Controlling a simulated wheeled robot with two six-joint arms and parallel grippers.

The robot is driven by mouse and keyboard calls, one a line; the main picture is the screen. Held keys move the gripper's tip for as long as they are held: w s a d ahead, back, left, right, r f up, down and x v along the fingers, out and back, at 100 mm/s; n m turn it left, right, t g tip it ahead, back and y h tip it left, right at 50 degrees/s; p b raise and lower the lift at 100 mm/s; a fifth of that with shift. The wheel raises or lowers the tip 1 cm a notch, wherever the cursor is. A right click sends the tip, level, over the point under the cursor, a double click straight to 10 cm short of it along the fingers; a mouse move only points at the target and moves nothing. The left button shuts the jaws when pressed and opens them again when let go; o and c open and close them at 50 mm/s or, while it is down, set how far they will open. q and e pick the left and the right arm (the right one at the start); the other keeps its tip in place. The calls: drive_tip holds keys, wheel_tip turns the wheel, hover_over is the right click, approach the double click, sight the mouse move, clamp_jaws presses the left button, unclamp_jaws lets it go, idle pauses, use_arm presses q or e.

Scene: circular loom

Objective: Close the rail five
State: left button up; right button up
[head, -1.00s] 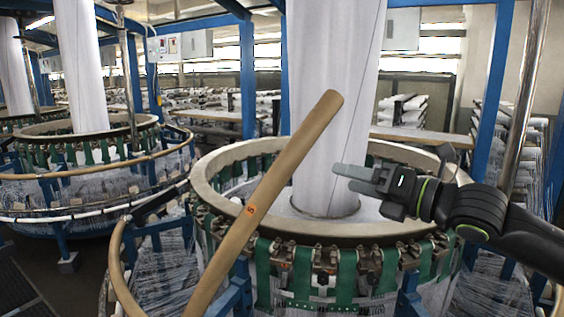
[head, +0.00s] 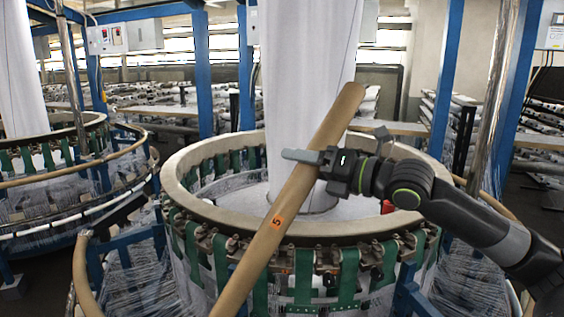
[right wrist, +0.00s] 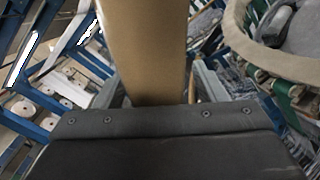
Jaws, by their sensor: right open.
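Rail five is the tan curved bar with an orange "5" mark (head: 266,240). It stands raised and tilted, running from the bottom edge up to the right, in front of the loom ring (head: 180,178). In the right wrist view the rail (right wrist: 145,50) lies between the two grey fingers, which are apart. I cannot tell whether either finger touches it. My left gripper is not in view.
A white fabric tube (head: 285,90) rises from the loom's middle. Another tan rail (head: 84,275) is at the lower left. A second loom (head: 60,160) stands further left. A metal pole (head: 490,100) and blue posts (head: 445,85) stand at the right.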

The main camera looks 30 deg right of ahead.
drive_tip(key=shift+w+a, duration=0.15)
drive_tip(key=shift+w, duration=0.05)
drive_tip(key=shift+s+d, duration=0.3)
drive_tip(key=shift+c, duration=0.4)
drive_tip(key=shift+w+a, duration=0.1)
drive_tip(key=c, duration=1.3)
drive_tip(key=shift+f, duration=0.1)
